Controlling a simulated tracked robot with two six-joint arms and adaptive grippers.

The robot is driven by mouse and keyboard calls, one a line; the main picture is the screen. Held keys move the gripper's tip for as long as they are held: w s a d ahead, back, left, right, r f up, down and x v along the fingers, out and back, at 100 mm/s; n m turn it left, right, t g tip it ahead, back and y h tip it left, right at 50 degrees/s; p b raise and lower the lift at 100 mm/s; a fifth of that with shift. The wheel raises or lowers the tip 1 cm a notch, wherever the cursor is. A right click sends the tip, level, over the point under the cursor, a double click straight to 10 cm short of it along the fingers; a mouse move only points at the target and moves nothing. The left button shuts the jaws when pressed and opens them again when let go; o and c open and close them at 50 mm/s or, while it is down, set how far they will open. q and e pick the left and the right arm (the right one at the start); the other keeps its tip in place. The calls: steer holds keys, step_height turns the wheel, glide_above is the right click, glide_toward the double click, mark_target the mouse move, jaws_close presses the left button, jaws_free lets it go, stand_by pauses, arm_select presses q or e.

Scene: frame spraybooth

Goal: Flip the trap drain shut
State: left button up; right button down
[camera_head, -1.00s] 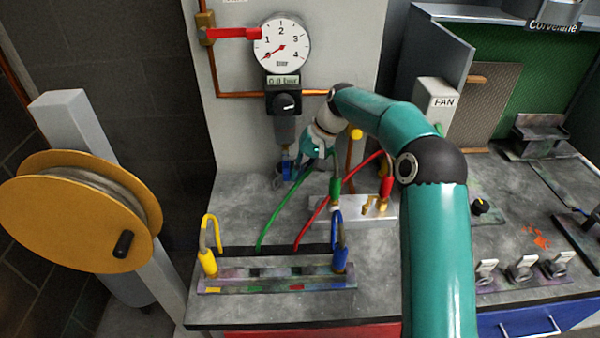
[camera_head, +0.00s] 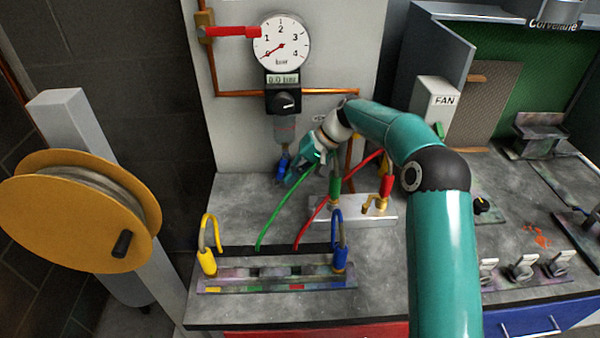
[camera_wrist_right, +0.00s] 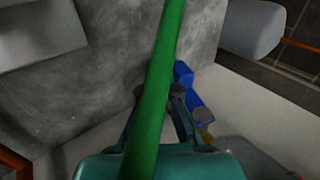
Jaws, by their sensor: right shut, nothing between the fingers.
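The trap drain is the small blue part (camera_head: 283,165) at the bottom of the grey trap bowl (camera_head: 285,131), under the black regulator on the panel. In the right wrist view the blue drain (camera_wrist_right: 196,101) shows just right of my fingertips, partly behind one finger. My right gripper (camera_head: 291,182) is shut and empty, low beside the drain; I cannot tell whether it touches it. The right wrist view shows its fingers (camera_wrist_right: 169,92) partly hidden by a green hose. My left gripper is not in view.
The green hose (camera_head: 284,205) passes close to my right gripper, and a red hose (camera_head: 322,207) runs to its right. A gauge (camera_head: 281,42) and a red-handled valve (camera_head: 232,32) are above. A hose rack (camera_head: 280,286) stands at the bench front.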

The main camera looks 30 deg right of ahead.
steer(key=shift+w+a+f, duration=0.1)
steer(key=shift+w+a, duration=0.1)
steer(key=shift+a, duration=0.15)
stand_by(2.1)
steer(key=v, duration=1.2)
